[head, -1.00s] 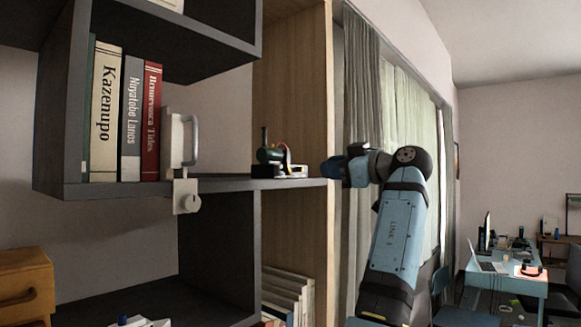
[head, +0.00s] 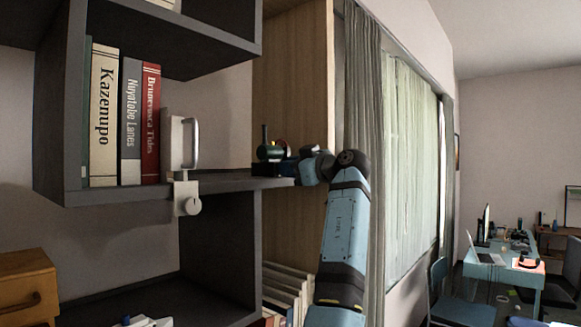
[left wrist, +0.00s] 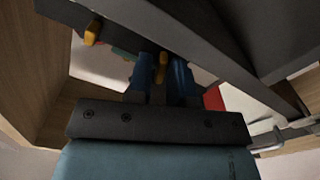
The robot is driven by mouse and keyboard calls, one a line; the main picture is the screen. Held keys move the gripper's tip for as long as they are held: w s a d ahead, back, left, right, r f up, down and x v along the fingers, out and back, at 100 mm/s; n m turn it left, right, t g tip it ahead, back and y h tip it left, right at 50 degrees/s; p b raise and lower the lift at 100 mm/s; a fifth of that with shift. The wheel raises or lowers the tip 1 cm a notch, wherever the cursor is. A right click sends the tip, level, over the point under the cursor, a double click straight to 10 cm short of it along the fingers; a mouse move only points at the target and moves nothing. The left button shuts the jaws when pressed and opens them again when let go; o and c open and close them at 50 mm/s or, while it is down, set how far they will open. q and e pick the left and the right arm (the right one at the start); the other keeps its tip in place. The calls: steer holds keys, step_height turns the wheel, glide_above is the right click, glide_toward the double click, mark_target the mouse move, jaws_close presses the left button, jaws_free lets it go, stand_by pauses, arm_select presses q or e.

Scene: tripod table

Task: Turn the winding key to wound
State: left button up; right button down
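A small toy with a dark green body and a thin upright part (head: 268,150) stands on the grey shelf, near its right end. My left gripper (head: 287,168) is beside the toy's right side and hides part of it. In the left wrist view the two blue fingers of my gripper (left wrist: 165,75) stand apart. A small yellow piece (left wrist: 162,66) shows between them, perhaps the winding key; contact with the fingers cannot be made out. Another yellow piece (left wrist: 93,32) shows at the upper left. My right gripper is in neither view.
The grey shelf (head: 235,184) runs under the toy, with a wooden side panel (head: 295,100) behind. Left of the toy stand a white block with a metal handle (head: 194,143) and several books (head: 130,120). In the wrist view dark boards lie close above the fingers.

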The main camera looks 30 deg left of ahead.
arm_select(q)
jaws_close()
steer(key=shift+m, duration=0.4)
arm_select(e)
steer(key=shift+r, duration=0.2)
arm_select(q)
steer(key=m+p, duration=0.3)
steer(key=m, duration=0.4)
steer(key=m+p, duration=0.3)
steer(key=m, duration=0.4)
steer(key=m+p, duration=0.3)
steer(key=m, duration=0.4)
steer(key=shift+w+f, duration=0.15)
steer(key=shift+w, duration=0.15)
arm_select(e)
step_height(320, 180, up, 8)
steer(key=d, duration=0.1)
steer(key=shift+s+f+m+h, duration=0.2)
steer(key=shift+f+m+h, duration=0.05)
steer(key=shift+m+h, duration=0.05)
arm_select(q)
steer(key=shift+m, duration=0.3)
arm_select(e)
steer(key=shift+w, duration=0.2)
